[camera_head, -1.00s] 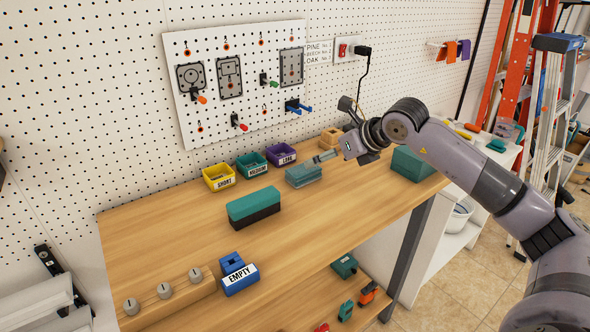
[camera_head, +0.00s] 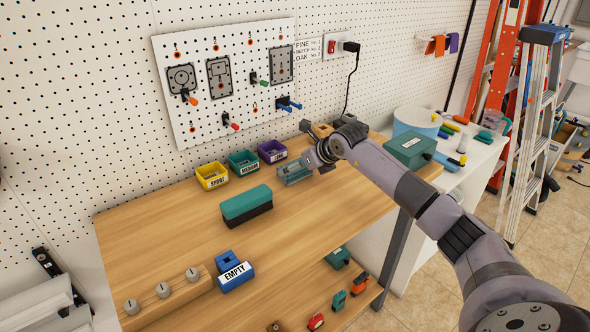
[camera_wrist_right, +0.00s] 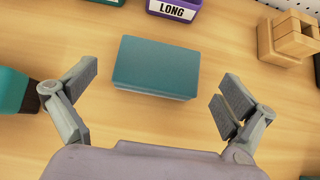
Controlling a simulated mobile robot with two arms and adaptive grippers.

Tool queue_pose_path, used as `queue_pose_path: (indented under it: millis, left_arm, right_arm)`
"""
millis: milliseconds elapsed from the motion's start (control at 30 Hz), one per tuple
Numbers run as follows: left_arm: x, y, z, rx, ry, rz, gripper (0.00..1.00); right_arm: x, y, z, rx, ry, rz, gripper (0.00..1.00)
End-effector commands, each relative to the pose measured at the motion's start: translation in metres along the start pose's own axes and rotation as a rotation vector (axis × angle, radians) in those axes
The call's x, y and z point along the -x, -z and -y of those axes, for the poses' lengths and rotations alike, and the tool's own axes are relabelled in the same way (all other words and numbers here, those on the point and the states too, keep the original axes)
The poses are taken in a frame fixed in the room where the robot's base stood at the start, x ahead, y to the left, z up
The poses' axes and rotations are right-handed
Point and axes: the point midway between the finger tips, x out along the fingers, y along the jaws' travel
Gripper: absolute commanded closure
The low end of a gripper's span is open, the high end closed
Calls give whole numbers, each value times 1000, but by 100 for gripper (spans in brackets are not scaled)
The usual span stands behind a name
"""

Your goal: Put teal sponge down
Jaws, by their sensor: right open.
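The teal sponge (camera_wrist_right: 156,66) is a flat teal block lying on the wooden bench top. In the right wrist view it sits ahead of my right gripper (camera_wrist_right: 155,90), between the lines of the two spread fingers, with wood visible on both sides. Neither finger touches it in that view. In the head view my right gripper (camera_head: 296,166) is over the sponge's spot near the back of the bench and partly hides it. My right gripper is open and empty. My left gripper is out of view.
A teal block with a dark underside (camera_head: 246,204) lies to the left. Yellow (camera_head: 211,176), teal (camera_head: 243,163) and purple (camera_head: 272,152) bins line the back, the purple one marked LONG. A wooden block stack (camera_wrist_right: 290,38) stands right.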

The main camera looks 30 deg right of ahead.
Motion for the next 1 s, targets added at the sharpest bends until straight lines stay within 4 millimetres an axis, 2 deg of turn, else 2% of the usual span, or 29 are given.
queue_pose_path:
  millis: [67,233,533,1000]
  left_arm:
    - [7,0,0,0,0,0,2]
    - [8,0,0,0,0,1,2]
    - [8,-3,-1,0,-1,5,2]
    - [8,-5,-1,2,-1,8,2]
  right_arm:
    - [-12,-2,-2,-4,-4,-1,0]
    - [-31,-1,-1,-2,-2,0,0]
    - [-35,0,-1,0,-1,0,1]
    - [-34,0,-1,0,-1,0,32]
